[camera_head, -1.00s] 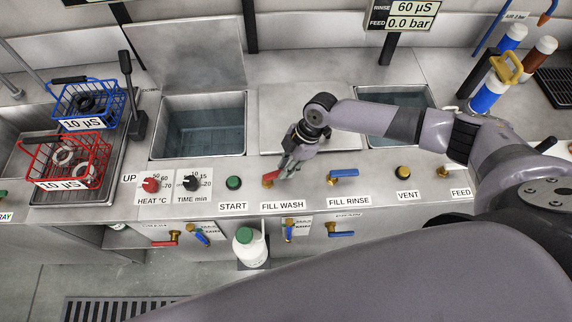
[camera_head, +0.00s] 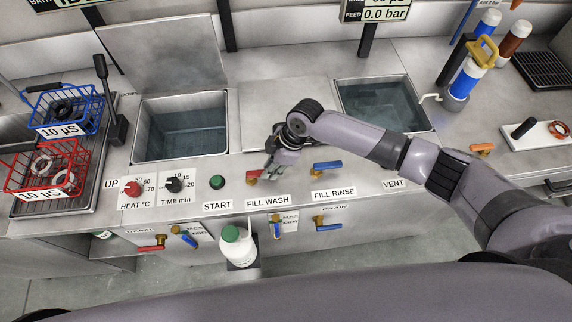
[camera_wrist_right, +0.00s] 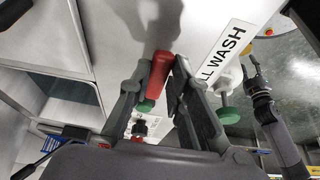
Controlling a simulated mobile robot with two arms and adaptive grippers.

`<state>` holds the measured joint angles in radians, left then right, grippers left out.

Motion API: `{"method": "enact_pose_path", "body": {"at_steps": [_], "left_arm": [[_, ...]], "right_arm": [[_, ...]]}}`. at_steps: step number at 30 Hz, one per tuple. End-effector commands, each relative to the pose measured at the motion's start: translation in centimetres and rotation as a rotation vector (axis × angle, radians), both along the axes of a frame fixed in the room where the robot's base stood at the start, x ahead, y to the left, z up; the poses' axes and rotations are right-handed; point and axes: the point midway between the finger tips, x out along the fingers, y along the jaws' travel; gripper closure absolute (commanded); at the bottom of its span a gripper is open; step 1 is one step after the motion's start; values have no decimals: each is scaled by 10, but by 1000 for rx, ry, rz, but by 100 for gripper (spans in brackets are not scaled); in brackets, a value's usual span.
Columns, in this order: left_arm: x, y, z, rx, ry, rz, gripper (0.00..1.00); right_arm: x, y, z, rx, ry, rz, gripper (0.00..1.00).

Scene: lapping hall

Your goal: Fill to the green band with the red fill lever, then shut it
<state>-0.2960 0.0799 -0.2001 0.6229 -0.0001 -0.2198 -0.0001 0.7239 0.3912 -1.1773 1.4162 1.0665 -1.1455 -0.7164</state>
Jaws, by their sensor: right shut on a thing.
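The red fill lever (camera_head: 253,176) sits above the FILL WASH label (camera_head: 268,200) on the front panel. It also shows in the right wrist view (camera_wrist_right: 161,72), between the two fingers. My right gripper (camera_head: 270,170) is shut on it, and its fingers partly cover it in the head view. The open tank (camera_head: 182,128) at the left of the panel holds clear, bluish liquid. I cannot make out a green band.
A blue-handled lever (camera_head: 327,166) is right of the red one, above FILL RINSE. A green START button (camera_head: 217,182) is to its left. A white bottle (camera_head: 237,246) stands below. Red (camera_head: 45,170) and blue (camera_head: 65,108) baskets stand at left.

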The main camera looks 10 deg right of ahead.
Motion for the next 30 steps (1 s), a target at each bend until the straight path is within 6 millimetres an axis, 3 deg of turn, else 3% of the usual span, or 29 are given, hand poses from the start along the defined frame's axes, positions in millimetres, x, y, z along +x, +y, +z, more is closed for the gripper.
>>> {"method": "enact_pose_path", "body": {"at_steps": [8,9,18,30], "left_arm": [[-3,0,0,0,5,0,62],[-4,0,0,0,6,0,62],[-6,0,0,1,9,0,62],[-7,2,0,2,10,1,62]], "right_arm": [[0,1,0,0,5,-10,100],[0,1,0,0,5,-10,81],[0,0,0,0,4,-7,62],[0,-3,8,1,1,-6,62]]}}
